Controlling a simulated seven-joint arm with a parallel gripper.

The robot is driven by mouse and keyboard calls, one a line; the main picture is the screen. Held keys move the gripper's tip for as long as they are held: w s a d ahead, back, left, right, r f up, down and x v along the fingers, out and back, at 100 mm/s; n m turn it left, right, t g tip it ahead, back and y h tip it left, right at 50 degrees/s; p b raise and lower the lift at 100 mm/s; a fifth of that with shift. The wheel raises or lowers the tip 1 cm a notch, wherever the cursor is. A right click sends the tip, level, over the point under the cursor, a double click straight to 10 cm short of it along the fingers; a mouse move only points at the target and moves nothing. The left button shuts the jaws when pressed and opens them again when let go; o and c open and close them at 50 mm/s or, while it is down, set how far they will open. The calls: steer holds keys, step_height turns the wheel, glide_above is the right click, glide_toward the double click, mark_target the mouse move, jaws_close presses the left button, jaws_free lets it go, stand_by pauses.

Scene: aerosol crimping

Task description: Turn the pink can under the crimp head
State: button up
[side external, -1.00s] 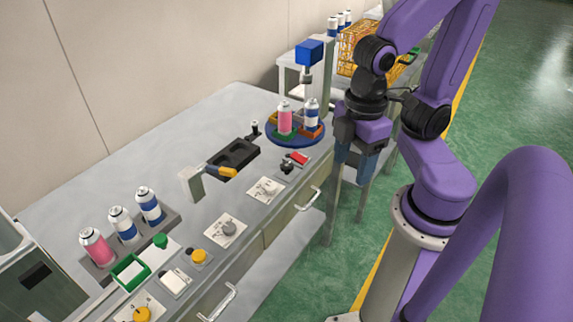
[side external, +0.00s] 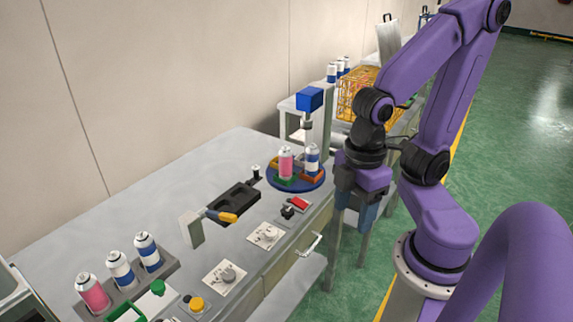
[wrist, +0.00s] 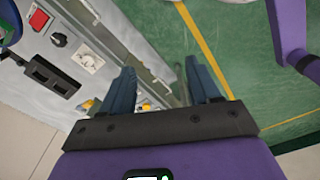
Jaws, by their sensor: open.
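The pink can (side external: 286,163) stands upright on a round blue turntable (side external: 282,184), at its left. A blue-and-white can (side external: 312,162) stands on the turntable to its right, below the crimp head (side external: 310,99), which is a blue block on a grey post. The pink can is left of the head. My gripper (side external: 356,218) is open and empty, pointing down right of the turntable, past the bench's front edge. In the wrist view my gripper (wrist: 160,82) has its fingers apart, above the bench front and green floor.
A red switch (side external: 299,204) and dial plates (side external: 265,235) line the bench's front edge. A black two-well block (side external: 233,200) and an orange-handled lever (side external: 224,216) lie to the left. Several cans stand in a rack (side external: 163,268). An orange basket (side external: 357,92) is behind.

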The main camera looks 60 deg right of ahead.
steer(key=w+m, duration=0.2)
steer(key=m, duration=0.1)
steer(key=w+m, duration=0.5)
steer(key=shift+w+d+f+m, duration=0.1)
steer(key=shift+w+f+m, duration=0.15)
steer(key=shift+w+m, duration=0.15)
steer(key=m, duration=2.4)
glide_above(288, 210)
step_height(288, 210, down, 4)
step_height(288, 210, down, 17)
steer(key=shift+f, duration=0.1)
steer(key=c, duration=1)
